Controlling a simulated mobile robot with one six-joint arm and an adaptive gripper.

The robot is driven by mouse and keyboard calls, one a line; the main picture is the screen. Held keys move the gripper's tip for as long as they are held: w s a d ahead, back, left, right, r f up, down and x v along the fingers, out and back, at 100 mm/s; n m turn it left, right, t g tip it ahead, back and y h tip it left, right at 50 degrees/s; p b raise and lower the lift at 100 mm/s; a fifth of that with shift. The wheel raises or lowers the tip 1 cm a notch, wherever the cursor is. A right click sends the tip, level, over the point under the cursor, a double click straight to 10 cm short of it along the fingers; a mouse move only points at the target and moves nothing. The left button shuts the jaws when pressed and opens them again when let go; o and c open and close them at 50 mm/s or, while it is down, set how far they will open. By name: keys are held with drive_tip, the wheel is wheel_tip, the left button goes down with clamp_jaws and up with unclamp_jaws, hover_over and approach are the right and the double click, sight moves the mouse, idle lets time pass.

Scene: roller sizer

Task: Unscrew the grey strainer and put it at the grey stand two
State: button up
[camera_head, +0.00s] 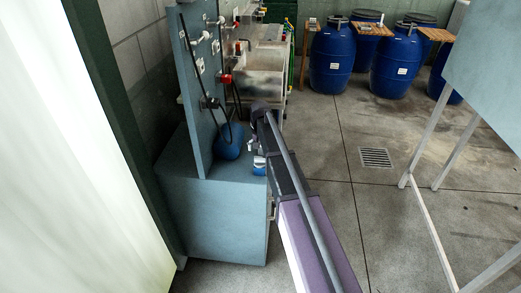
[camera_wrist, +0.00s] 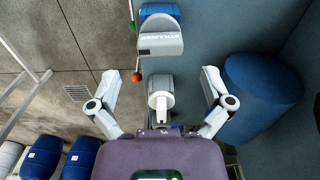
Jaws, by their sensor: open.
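In the wrist view, my gripper (camera_wrist: 160,85) is open, with its two fingers spread wide. A light grey cylinder with a narrower stem (camera_wrist: 160,98), probably the grey strainer, lies between the fingers with a gap on both sides. Above it is a grey block (camera_wrist: 160,43) lettered STRAINER, with a blue part behind. In the head view, my arm reaches to the blue-grey bench (camera_head: 215,215), and small grey and blue parts (camera_head: 259,161) show beside its end. My arm hides most of the strainer there. I cannot make out grey stand two.
A blue rounded vessel (camera_wrist: 262,95) is close to the right finger; it stands on the bench in the head view (camera_head: 228,142). An upright panel (camera_head: 203,80) carries fittings and black hoses. Blue barrels (camera_head: 331,60) stand at the back. Open floor (camera_head: 345,210) lies right of my arm.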

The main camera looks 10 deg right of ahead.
sight(260, 163)
drive_tip(key=shift+f+b, duration=3.5)
drive_tip(key=shift+f, duration=0.35)
drive_tip(key=c, duration=1.2)
drive_tip(key=shift+o, duration=0.2)
drive_tip(key=shift+n, duration=1.1)
drive_tip(key=shift+o, duration=1)
drive_tip(key=n, duration=0.3)
drive_tip(key=shift+w+f, duration=0.1)
drive_tip(key=shift+w, duration=0.05)
drive_tip(key=shift+n, duration=0.5)
